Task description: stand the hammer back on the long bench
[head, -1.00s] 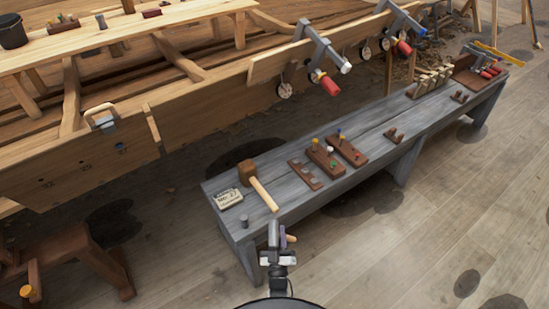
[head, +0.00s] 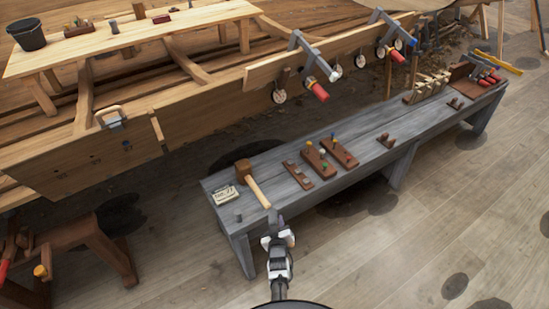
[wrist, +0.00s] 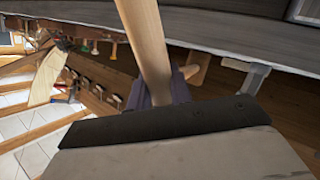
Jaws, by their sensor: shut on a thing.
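The hammer, a mallet with a dark brown block head (head: 243,170) and a pale wooden handle, lies at the near left end of the long grey bench (head: 222,187). Its handle points toward me, to the bench's front edge. My gripper (head: 274,219) is at the handle's end in the head view. In the wrist view the handle (wrist: 146,40) runs down between the purple fingers of my gripper (wrist: 166,90), which are shut on it. The handle's tip is hidden behind my gripper, and the mallet head is outside the wrist view.
A small lettered card (head: 226,194) and a short grey peg (head: 239,215) are left of the hammer. Brown blocks with coloured pegs (head: 318,158) stand to its right. Clamps (head: 316,75) hang on the hull plank behind. The floor in front of the bench is clear.

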